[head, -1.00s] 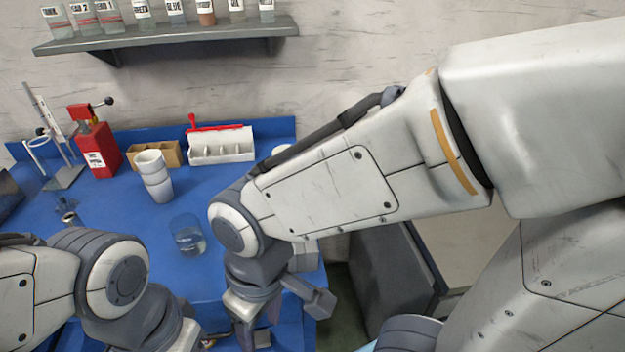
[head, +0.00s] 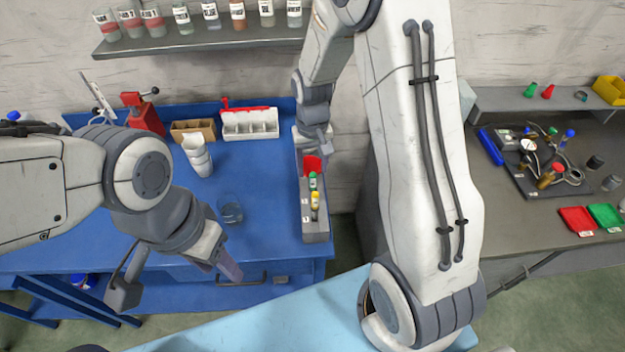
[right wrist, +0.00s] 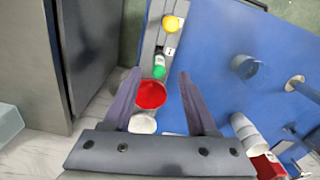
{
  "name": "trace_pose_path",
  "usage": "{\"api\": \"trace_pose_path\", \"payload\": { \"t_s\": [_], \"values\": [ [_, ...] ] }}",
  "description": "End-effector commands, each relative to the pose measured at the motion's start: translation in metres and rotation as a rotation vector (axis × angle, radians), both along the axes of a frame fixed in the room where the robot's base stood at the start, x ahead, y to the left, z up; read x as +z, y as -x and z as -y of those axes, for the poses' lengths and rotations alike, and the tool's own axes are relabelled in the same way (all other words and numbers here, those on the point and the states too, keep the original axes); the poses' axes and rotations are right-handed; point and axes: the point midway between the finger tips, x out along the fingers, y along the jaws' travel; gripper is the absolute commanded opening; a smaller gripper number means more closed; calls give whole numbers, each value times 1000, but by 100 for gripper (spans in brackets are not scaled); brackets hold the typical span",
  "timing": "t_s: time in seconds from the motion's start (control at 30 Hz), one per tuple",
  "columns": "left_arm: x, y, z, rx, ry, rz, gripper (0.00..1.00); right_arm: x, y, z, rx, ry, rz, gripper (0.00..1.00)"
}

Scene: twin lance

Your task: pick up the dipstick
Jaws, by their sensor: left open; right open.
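I cannot pick out a dipstick for certain in either view. A grey rack (head: 316,222) with labelled places stands at the blue table's right edge. It holds a red round item (head: 312,165), a green-topped item (head: 313,181) and a yellow-topped item (head: 315,199). My right gripper (head: 320,148) is over the rack's far end. In the right wrist view its open fingers (right wrist: 158,75) appear on either side of the red item (right wrist: 151,95), with nothing held. My left gripper (head: 230,270) is open and empty near the table's front edge.
A glass beaker (head: 231,212), stacked white cups (head: 197,156), a wooden box (head: 193,132) and a white compartment tray (head: 250,125) stand on the blue table (head: 262,185). A bottle shelf (head: 200,40) hangs above. A grey bench (head: 590,165) stands at the right.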

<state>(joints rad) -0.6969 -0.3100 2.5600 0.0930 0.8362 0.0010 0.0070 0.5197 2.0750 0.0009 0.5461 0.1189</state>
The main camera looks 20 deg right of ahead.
Motion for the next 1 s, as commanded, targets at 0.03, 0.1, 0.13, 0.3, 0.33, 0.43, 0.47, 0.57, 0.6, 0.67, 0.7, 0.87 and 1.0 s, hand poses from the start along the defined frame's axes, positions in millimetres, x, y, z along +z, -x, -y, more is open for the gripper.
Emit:
{"api": "trace_pose_path", "payload": {
  "t_s": [0.03, 0.1, 0.13, 0.3, 0.33, 0.43, 0.47, 0.57, 0.6, 0.67, 0.7, 0.87, 1.0],
  "values": [
    [3, 0, 0, -1, 0, 0, 50, -9, 2, 0, 0, 0, -8, 58],
    [6, 0, 0, -1, 0, 0, 50, -20, 2, 0, 0, 0, -7, 58],
    [7, 0, 0, -1, 0, 0, 50, -24, 2, 0, 1, 0, -6, 58],
    [9, 0, 0, -2, 0, 0, 50, -38, 1, 0, 1, 0, -3, 58],
    [10, 0, 0, -2, 0, 0, 50, -40, 1, 0, 1, 0, -3, 58],
    [16, 0, 0, -3, 0, 0, 50, -46, 1, 0, 1, -1, -5, 58],
    [18, 0, 0, -3, 0, 0, 50, -49, 1, 1, 1, -1, -5, 58],
    [27, 0, 0, -5, 0, 0, 50, -61, 1, 2, 1, -1, -7, 58],
    [30, 0, 0, -5, 0, 0, 50, -66, 1, 2, 1, -1, -6, 58],
    [32, 0, 0, -6, 0, 1, 50, -75, 1, 2, 2, -1, -6, 58],
    [33, 0, 0, -6, 0, 1, 50, -80, 0, 2, 2, -1, -4, 58],
    [35, 0, 0, -7, 0, 1, 50, -90, -1, 2, 2, 0, -1, 58],
    [35, 0, 0, -7, 0, 1, 50, -91, -1, 2, 2, 0, 0, 58]
  ]
}}
